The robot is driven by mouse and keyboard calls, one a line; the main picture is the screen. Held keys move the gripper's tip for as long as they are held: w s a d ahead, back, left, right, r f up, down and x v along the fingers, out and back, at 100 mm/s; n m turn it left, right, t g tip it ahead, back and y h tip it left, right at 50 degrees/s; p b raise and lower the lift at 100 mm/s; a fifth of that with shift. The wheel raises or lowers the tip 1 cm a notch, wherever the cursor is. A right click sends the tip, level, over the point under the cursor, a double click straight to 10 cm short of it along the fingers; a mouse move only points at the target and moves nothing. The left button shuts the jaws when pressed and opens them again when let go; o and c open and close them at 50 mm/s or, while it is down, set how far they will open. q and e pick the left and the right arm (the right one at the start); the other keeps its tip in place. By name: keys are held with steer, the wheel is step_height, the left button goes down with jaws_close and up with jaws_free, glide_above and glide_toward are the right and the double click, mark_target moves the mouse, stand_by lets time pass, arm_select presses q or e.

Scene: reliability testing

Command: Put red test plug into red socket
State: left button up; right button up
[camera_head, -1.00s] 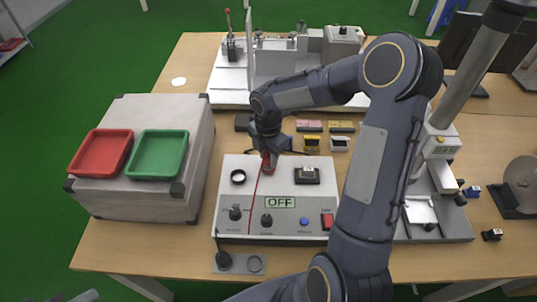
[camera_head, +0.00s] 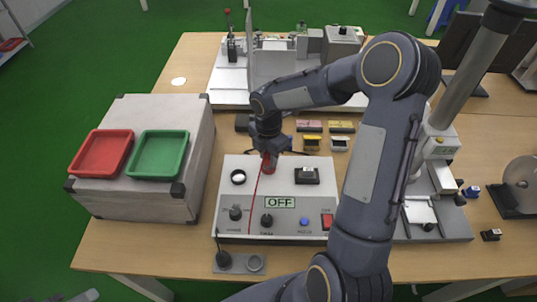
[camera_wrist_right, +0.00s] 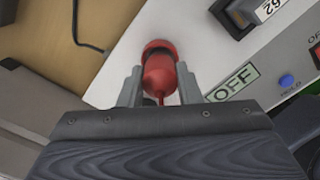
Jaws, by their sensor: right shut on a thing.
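The red test plug (camera_wrist_right: 160,78) is between the fingers of my right gripper (camera_wrist_right: 160,88), which is shut on it. In the head view the plug (camera_head: 267,166) shows red just below my right gripper (camera_head: 268,154), over the upper middle of the white test box. The red socket (camera_wrist_right: 158,47) shows as a red ring at the plug's far end in the wrist view. The plug's tip is hidden there, so I cannot tell how deep it sits. A red cable runs from the plug down the panel. My left gripper is not in view.
A grey case with a red tray (camera_head: 82,172) and green tray (camera_head: 138,175) stands left. Machines stand behind and right.

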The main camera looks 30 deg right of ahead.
steer(key=shift+f+b, duration=0.4)
steer(key=shift+f, duration=0.2)
steer(key=o, duration=0.7)
step_height(320, 180, up, 11)
steer(key=p, duration=0.9)
stand_by(0.3)
